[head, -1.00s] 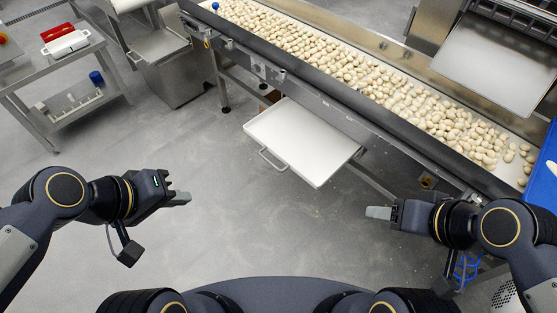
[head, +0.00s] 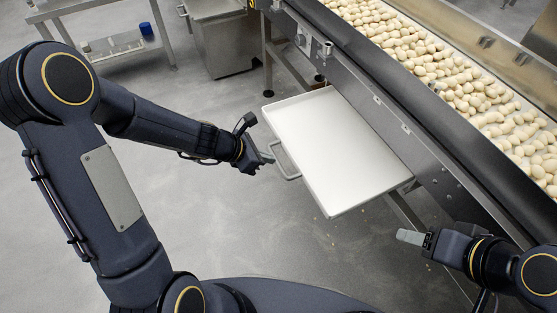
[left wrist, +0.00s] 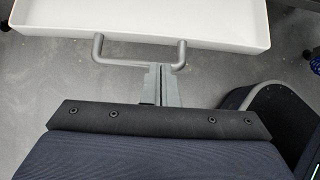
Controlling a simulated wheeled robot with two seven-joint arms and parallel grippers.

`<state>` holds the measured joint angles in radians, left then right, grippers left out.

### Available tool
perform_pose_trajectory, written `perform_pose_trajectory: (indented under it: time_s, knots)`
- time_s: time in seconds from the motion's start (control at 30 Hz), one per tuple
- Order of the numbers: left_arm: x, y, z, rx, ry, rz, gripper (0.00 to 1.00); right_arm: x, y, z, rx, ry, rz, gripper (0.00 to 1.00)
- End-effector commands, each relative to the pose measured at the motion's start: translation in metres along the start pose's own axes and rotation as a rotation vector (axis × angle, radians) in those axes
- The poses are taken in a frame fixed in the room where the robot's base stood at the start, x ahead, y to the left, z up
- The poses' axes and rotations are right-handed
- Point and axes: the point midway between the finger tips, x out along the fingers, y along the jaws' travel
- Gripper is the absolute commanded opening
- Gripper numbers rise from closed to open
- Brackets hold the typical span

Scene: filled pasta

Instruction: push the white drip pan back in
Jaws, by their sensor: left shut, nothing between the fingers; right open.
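The white drip pan (head: 335,150) sticks out from under the conveyor, with its grey handle (head: 284,162) on the near left side. In the left wrist view the pan (left wrist: 190,22) fills the top, and its handle (left wrist: 138,62) crosses just ahead of my fingers. My left gripper (head: 270,158) is shut and empty, its fingertips close beside the handle; it also shows in the left wrist view (left wrist: 160,72). I cannot tell whether the tips touch the handle. My right gripper (head: 402,236) is open and empty, below and right of the pan.
The conveyor (head: 400,115) carries many pieces of filled pasta and runs diagonally above the pan. A steel bin (head: 222,42) and a metal table (head: 100,15) stand at the upper left. The floor (head: 225,215) before the pan is clear.

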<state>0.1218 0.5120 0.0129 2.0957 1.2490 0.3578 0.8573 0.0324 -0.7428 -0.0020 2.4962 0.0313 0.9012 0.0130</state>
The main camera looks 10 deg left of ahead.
Motion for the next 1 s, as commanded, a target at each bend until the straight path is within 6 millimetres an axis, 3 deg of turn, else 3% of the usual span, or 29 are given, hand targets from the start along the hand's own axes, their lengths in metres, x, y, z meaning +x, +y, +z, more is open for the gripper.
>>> perform_pose_trajectory:
  time_s: [0.2, 0.43, 0.6, 1.0]
  knots:
    - [0.044, -0.001, -0.003, 0.007, 0.000, -0.003, 0.00, 0.021, 0.010, 0.011, 0.000, 0.000, 0.000, 0.58]
    - [0.077, -0.001, -0.001, 0.007, -0.001, -0.003, 0.00, 0.034, 0.016, 0.017, 0.000, 0.000, 0.000, 0.58]
    - [0.087, -0.001, 0.000, 0.007, 0.000, -0.002, 0.00, 0.037, 0.017, 0.019, 0.000, 0.000, 0.000, 0.58]
    - [0.087, -0.001, 0.001, 0.007, -0.001, -0.001, 0.00, 0.036, 0.017, 0.018, 0.000, 0.000, 0.000, 0.58]
